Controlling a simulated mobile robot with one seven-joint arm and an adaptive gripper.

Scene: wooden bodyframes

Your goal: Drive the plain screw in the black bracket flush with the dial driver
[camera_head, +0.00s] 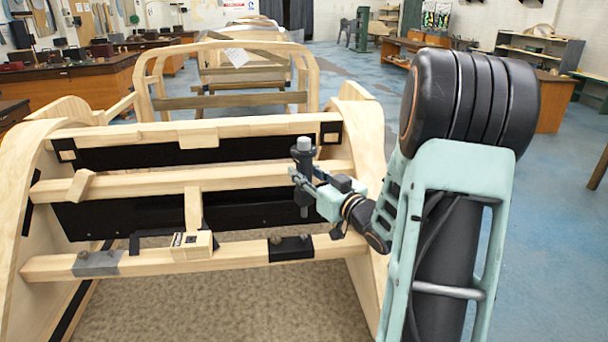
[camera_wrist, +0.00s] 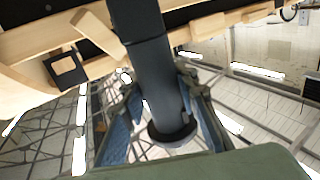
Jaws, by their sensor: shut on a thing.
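My gripper (camera_head: 308,182) is shut around the dial driver (camera_head: 303,160), a dark upright tool with a light grey cap on top. The driver's lower tip hangs in front of the rear rail, above and slightly right of the black bracket (camera_head: 291,248) in the head view, apart from it. That bracket sits on the front wooden rail. In the wrist view the driver (camera_wrist: 150,65) runs as a dark shaft between the blue-grey fingers of my gripper (camera_wrist: 168,112).
A grey bracket (camera_head: 97,263) with screw heads sits on the left of the front rail (camera_head: 230,260). A wooden block (camera_head: 192,250) with small dark parts stands mid-rail. Curved wooden side frames (camera_head: 360,130) rise at both ends. Black panels line the back.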

